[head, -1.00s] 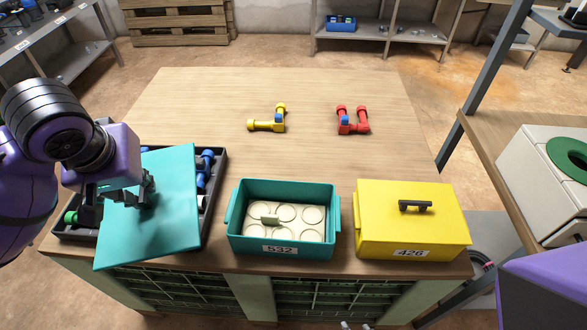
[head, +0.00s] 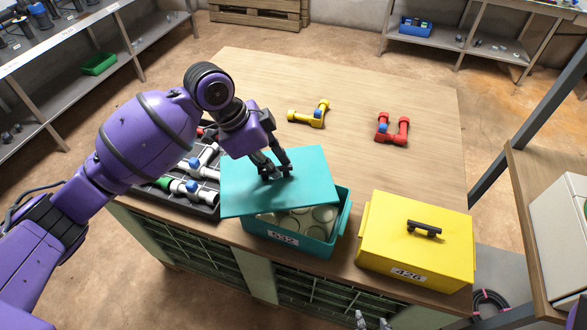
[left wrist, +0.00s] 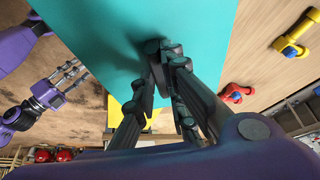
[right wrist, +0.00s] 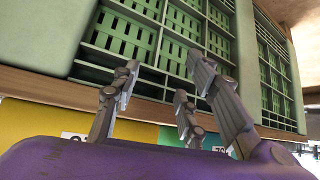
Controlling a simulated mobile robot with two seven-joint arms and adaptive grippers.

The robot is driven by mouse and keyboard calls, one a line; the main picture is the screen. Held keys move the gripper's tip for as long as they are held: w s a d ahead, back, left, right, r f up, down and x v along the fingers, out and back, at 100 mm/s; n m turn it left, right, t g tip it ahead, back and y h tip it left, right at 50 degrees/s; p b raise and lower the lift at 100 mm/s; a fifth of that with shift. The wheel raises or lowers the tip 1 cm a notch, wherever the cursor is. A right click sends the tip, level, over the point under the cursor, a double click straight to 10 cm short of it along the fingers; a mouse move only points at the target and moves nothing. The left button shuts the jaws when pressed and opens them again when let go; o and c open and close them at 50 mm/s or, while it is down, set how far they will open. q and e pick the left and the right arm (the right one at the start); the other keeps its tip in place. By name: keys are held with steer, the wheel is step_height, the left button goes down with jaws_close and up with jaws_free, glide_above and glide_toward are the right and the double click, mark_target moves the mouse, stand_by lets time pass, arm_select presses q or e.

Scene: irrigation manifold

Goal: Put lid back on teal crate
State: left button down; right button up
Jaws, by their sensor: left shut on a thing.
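The teal lid (head: 312,172) is held by my left gripper (head: 275,172), which is shut on its handle; the fingers hide the handle. The lid hangs over the teal crate (head: 333,226), shifted to the left and back, leaving the crate's front and right parts uncovered. Round pale items show inside the crate. In the left wrist view the lid (left wrist: 208,25) fills the upper middle, with the gripper (left wrist: 160,65) at it. My right gripper (right wrist: 155,100) is open and empty in the right wrist view, in front of the bench's green lattice.
The yellow crate (head: 385,245) with its lid on stands right of the teal crate. A dark tray (head: 207,193) of pipe fittings lies to the left. Yellow (head: 310,117) and red (head: 392,130) fittings lie behind. The table's back is clear.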

mark_target(291, 168)
arm_select(q)
steer(key=d+m+g, duration=0.1)
steer(key=d+m, duration=0.1)
steer(key=d+f+m+g, duration=0.1)
steer(key=d+m, duration=0.1)
steer(key=m, duration=0.1)
steer(key=shift+w+d+p, duration=0.1)
steer(key=shift+p, duration=0.3)
steer(key=shift+d+f+m, duration=0.35)
steer(key=shift+m, duration=0.25)
steer(key=shift+f+b, duration=0.35)
steer(key=shift+f, duration=0.65)
step_height(291, 168, down, 3)
steer(key=shift+r+b, duration=0.2)
steer(key=shift+b, duration=0.35)
steer(key=shift+f, duration=0.95)
arm_select(e)
steer(key=shift+s+d+f, duration=0.15)
steer(key=shift+d+f, duration=0.15)
steer(key=shift+f, duration=0.2)
steer(key=shift+s+d+f, duration=0.2)
steer(key=shift+s+d, duration=0.05)
steer(key=shift+s, duration=0.1)
steer(key=shift+w+a+r, duration=0.2)
steer(key=shift+a, duration=0.05)
steer(key=shift+w+r, duration=0.15)
